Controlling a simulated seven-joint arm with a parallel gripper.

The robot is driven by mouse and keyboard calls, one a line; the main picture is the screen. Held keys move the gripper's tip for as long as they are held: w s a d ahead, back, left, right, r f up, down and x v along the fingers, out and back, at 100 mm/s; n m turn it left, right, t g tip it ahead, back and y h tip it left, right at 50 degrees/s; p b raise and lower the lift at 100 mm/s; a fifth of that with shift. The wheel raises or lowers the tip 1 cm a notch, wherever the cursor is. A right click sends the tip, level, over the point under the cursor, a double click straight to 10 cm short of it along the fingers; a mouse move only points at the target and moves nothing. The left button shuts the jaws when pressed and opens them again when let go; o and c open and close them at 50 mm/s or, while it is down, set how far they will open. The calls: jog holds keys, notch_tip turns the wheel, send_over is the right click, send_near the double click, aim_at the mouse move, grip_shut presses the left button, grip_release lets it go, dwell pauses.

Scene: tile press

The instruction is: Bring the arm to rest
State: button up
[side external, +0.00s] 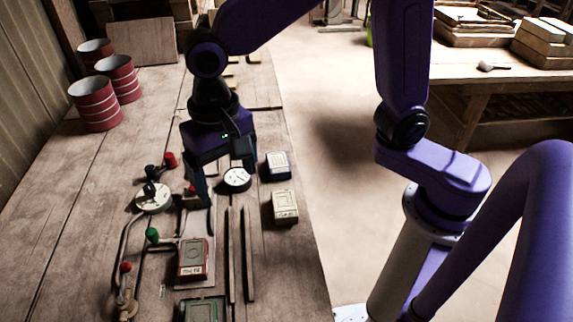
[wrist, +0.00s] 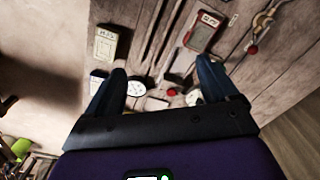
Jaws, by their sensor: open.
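My gripper (side external: 224,182) hangs from my purple arm over the workbench, pointing down above the press parts. In the wrist view its two dark fingers (wrist: 161,72) are spread wide, with nothing held between them. The gauge also shows between the fingertips in the wrist view (wrist: 136,88). A red-framed tile block (side external: 193,260) lies on the bench in front of the gripper, apart from it. The exact height of the fingertips above the bench is hard to tell.
A blue-edged block (side external: 278,165) and a cream block (side external: 285,206) lie near the bench's right edge. Two dark rails (side external: 240,255) run forward. Levers with a green knob (side external: 152,235) and red knobs stand left. Red drums (side external: 95,105) stand at the back left.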

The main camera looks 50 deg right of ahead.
jog(key=s+d+f+n, duration=0.1)
jog(key=s+d+n, duration=0.6)
jog(key=d, duration=0.3)
jog(key=s+d+n, duration=0.8)
jog(key=d, duration=0.2)
jog(key=shift+s+d+f, duration=0.2)
jog(key=shift+s+f, duration=0.05)
jog(key=shift+f, duration=0.1)
